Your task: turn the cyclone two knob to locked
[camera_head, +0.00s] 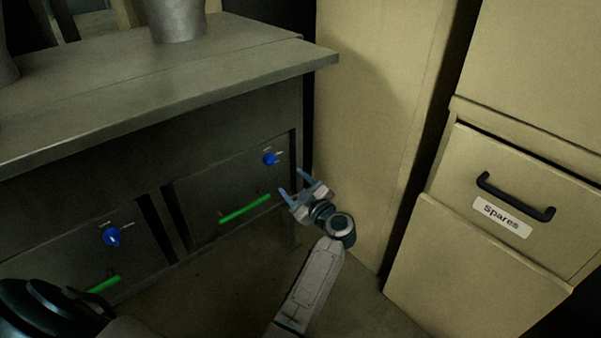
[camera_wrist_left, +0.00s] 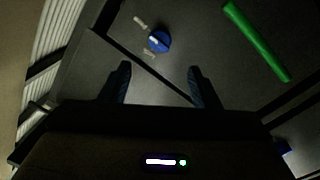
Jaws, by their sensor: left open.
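Two blue knobs sit on the dark cabinet front in the head view: a right knob (camera_head: 270,158) and a left knob (camera_head: 111,237). Small labels surround each, too small to read, so I cannot tell which is cyclone two. My left gripper (camera_head: 290,181) is open and empty, just below and right of the right knob, apart from it. In the left wrist view, a blue knob (camera_wrist_left: 159,41) with a pale pointer mark lies ahead, beyond the gap between the open fingers (camera_wrist_left: 158,72). My right gripper is not in view.
Green bar handles (camera_head: 245,209) (camera_head: 104,284) are below the knobs; one shows in the left wrist view (camera_wrist_left: 256,42). A grey countertop (camera_head: 150,85) overhangs the front. A tan cabinet (camera_head: 370,120) stands close right of my gripper, and a "Spares" drawer (camera_head: 535,240) farther right.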

